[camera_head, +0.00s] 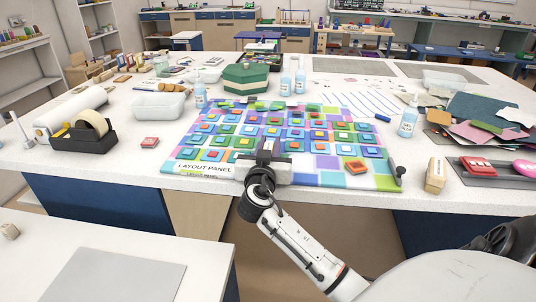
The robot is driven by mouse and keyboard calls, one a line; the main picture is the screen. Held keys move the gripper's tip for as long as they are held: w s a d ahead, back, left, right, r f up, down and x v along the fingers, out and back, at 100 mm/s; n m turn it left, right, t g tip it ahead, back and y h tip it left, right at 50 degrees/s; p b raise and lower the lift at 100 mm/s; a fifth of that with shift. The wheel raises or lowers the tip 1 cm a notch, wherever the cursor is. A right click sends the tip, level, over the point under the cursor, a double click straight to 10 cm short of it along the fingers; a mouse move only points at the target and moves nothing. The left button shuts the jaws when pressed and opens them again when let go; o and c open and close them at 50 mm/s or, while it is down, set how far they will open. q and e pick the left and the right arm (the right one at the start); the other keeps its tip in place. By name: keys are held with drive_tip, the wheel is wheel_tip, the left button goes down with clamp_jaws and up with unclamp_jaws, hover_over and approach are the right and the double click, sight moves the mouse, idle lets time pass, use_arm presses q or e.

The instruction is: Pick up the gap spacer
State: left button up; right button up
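No object in view is clearly marked as the gap spacer, so I cannot tell which it is. A small orange-red square block (355,166) lies on the right front part of the layout panel (328,179). A similar small red block (149,142) lies on the white worktop left of the panel. My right gripper (264,148) is over the front middle of the panel, left of the orange-red block. Its dark fingers point away from me. I cannot tell their gap, and the gripper hides part of the panel. My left gripper is not in view.
A tape dispenser (84,137) and a clear bin (158,106) stand to the left. A green box (246,78) and bottles stand behind the panel. A pale wooden block (435,175) and a dark tray (505,177) are at the right.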

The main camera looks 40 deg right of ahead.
clamp_jaws()
drive_tip(key=shift+r, duration=0.1)
